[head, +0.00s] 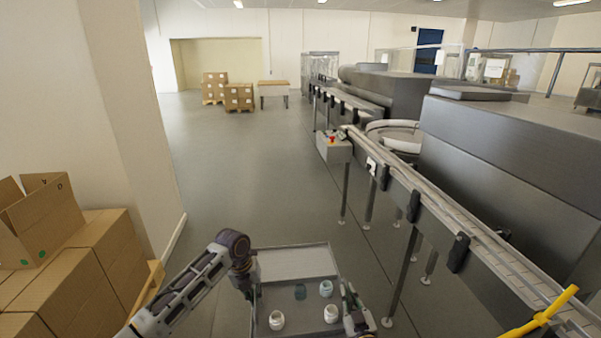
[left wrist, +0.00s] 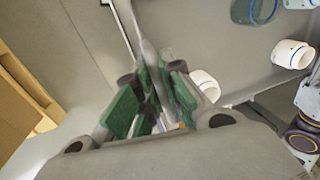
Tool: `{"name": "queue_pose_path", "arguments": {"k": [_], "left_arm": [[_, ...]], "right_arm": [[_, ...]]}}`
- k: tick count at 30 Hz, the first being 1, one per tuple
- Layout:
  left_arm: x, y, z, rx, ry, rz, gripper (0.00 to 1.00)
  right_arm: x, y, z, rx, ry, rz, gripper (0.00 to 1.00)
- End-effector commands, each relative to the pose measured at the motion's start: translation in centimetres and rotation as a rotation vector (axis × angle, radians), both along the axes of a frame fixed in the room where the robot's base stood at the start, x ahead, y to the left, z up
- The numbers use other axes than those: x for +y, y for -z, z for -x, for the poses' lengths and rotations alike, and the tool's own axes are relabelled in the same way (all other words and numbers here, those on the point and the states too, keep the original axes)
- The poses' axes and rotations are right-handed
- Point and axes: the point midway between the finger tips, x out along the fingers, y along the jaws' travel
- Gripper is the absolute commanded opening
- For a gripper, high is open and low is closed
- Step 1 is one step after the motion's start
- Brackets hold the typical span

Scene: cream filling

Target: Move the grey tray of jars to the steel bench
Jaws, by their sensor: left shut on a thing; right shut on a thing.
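The grey tray (head: 297,262) is in front of me at the bottom of the head view, held up above the floor. It carries several small jars; white ones (head: 277,320) stand near its front and a teal one (head: 300,291) stands further back. My left gripper (head: 249,288) is shut on the tray's left rim. My right gripper (head: 350,297) is at the tray's right rim and shut on it. In the left wrist view the green finger pads (left wrist: 150,98) close on the tray's edge, with jars (left wrist: 205,84) beyond. The steel bench is not clearly identifiable.
A long conveyor (head: 425,200) with steel legs runs along the right. Cardboard boxes (head: 70,265) on a pallet stand close on the left, beside a wall pillar (head: 130,120). A small table (head: 273,84) and stacked boxes (head: 238,97) are far off. The floor ahead is clear.

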Motion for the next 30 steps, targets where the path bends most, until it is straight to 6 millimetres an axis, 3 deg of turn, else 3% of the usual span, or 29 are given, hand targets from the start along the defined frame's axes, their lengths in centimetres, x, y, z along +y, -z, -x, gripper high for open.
{"name": "queue_pose_path", "arguments": {"k": [1,30], "left_arm": [[0.8,-0.2,-0.3,-0.003,-0.012,-0.011,0.0],[0.7,-4.5,2.7,-0.006,-0.013,-0.011,0.0]], "right_arm": [[-0.6,0.1,0.1,0.001,0.007,0.008,0.0],[-0.6,-4.2,3.0,0.001,0.007,0.007,0.0]]}}
